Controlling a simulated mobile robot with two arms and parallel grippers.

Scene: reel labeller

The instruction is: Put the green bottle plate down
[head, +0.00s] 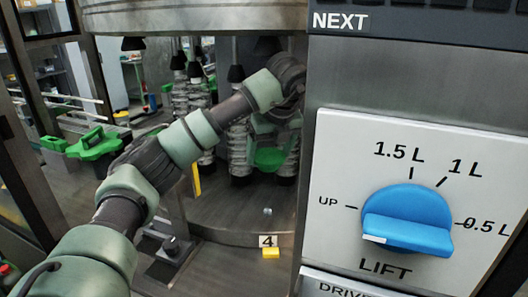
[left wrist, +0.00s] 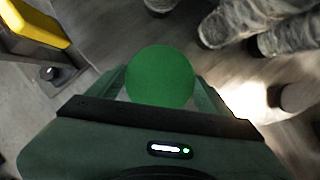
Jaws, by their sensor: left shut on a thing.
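The green bottle plate (left wrist: 160,77) is a round green disc in the left wrist view, between the two fingers of my left gripper (left wrist: 160,88). The gripper is shut on it. I cannot tell whether the plate touches anything beneath. My right gripper is in neither view.
A control panel (head: 340,240) with a blue LIFT knob (head: 405,212) fills the right. Green parts (head: 97,145) lie at left. Ribbed columns (left wrist: 222,22) stand near the gripper.

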